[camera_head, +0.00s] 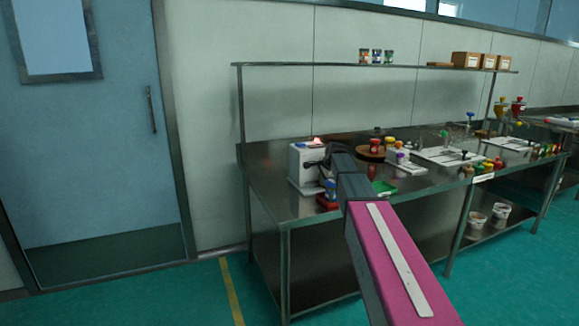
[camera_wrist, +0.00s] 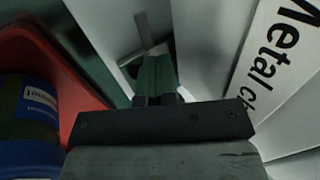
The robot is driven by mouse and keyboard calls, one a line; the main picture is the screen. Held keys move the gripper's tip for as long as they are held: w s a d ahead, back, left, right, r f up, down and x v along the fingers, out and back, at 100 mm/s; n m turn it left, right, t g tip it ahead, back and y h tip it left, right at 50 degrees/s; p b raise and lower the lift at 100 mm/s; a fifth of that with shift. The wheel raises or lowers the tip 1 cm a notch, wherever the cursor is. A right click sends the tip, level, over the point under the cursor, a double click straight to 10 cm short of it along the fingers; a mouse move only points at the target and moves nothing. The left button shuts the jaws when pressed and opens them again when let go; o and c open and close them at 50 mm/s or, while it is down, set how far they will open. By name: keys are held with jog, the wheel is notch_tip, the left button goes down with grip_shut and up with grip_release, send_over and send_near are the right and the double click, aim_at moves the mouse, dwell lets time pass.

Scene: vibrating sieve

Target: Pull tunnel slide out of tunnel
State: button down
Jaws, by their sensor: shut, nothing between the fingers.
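My gripper (camera_wrist: 156,78) shows in the wrist view as narrow dark green fingers, close together and empty. Just beyond the fingertips is a thin metal T-shaped piece (camera_wrist: 147,46), which may be the tunnel slide. It stands between pale walls. I cannot tell whether the fingertips touch it. A white panel (camera_wrist: 285,60) with black lettering reading "Metal ch…" is on the right. In the head view, a white machine (camera_head: 303,166) stands at the left end of the steel table, and my arm hides part of it and my gripper.
A red tray (camera_wrist: 62,62) with a blue-labelled jar (camera_wrist: 28,112) lies close on the left in the wrist view. On the steel table (camera_head: 262,180) are a green tray (camera_head: 384,188), a brown round stand (camera_head: 371,154) and several jars. A shelf (camera_head: 420,69) runs above.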

jog(key=shift+w+d, duration=0.65)
jog(key=shift+d, duration=0.9)
jog(key=shift+w+d, duration=0.6)
jog(key=shift+d, duration=0.95)
jog(key=shift+w+d, duration=0.65)
jog(key=shift+d, duration=0.9)
jog(key=shift+s+a, duration=0.1)
jog(key=shift+a, duration=0.1)
jog(key=shift+s+a, duration=0.15)
jog(key=shift+a, duration=0.25)
jog(key=v, duration=0.9)
